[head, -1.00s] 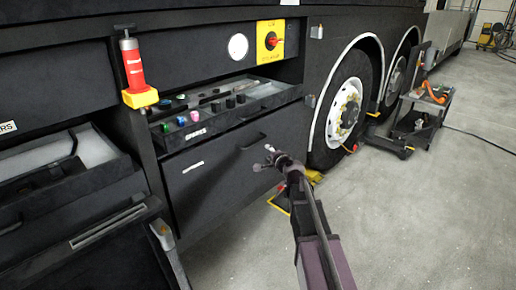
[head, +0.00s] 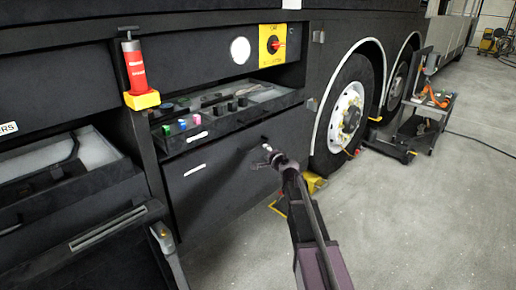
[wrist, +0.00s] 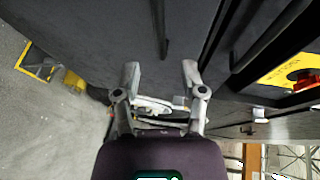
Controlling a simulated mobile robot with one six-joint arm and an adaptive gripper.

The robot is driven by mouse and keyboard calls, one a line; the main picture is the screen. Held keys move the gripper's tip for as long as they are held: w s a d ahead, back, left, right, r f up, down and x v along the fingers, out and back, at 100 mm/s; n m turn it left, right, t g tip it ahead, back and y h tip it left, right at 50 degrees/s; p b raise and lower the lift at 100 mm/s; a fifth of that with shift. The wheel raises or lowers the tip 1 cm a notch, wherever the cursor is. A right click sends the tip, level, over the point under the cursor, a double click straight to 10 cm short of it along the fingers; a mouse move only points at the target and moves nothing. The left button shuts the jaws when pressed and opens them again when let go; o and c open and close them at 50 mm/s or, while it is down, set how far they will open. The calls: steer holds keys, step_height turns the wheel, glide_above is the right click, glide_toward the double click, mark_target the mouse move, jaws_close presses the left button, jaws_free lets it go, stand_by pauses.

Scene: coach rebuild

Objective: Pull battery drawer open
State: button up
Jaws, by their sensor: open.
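The closed black drawer front (head: 215,185) sits below an open tray in the side of the coach. Its small white label (head: 195,170) is too blurred to read. I cannot tell from it whether this is the battery drawer. My gripper (head: 267,150) is in front of the drawer's upper right part, by the dark handle, which it partly hides. In the wrist view my gripper (wrist: 160,72) is open and empty. The dark handle (wrist: 164,35) lies just beyond the fingertips, lined up with the gap between them. The fingers are not around it.
The open tray (head: 205,140) above holds several coloured items. A red and yellow tool (head: 136,72) stands on the left, above another open drawer (head: 60,205). A wheel (head: 346,115) and a cart (head: 420,130) stand right. The floor (head: 430,225) at front right is clear.

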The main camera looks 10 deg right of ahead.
mark_target(258, 146)
steer(key=b+x, duration=0.1)
steer(key=x, duration=0.8)
steer(key=shift+w+a, duration=0.1)
steer(key=shift+w, duration=0.1)
jaws_close()
steer(key=shift+a, duration=0.15)
steer(key=shift+s, duration=0.15)
